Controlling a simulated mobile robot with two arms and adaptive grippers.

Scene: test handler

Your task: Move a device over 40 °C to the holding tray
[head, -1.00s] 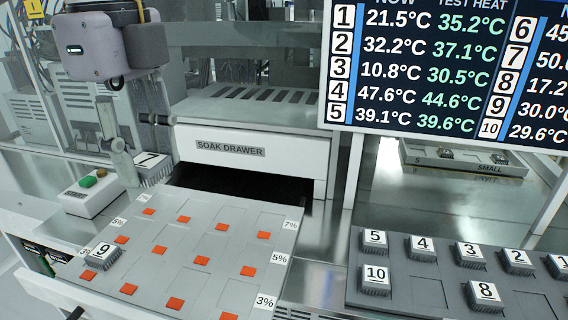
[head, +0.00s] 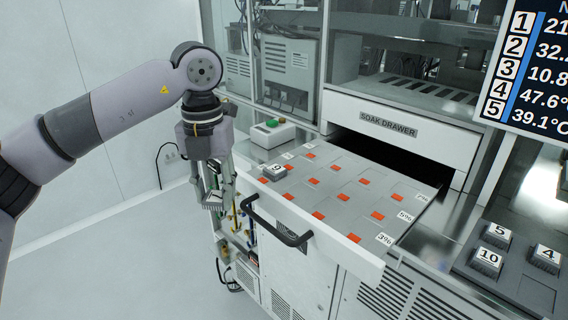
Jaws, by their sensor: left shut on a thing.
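My left gripper (head: 213,198) points down, shut on a small finned device (head: 213,203) with a pale top. The device hangs in the air just left of the open soak drawer (head: 352,237), clear of it. Its number is unreadable now. My right gripper is not in view. Device 9 (head: 273,173) sits at the drawer's left side. Devices 5 (head: 497,236), 10 (head: 487,263) and 4 (head: 546,259) sit on a dark tray (head: 525,290) at lower right. The screen (head: 535,75) is cut off; it lists 47.6 °C for device 4. No tray here is legibly marked as holding.
The drawer's black handle (head: 278,222) sticks out at its front. A white button box (head: 266,133) with green and red buttons stands behind the drawer's left end. Cables and tools hang below the left edge. The floor at left is open.

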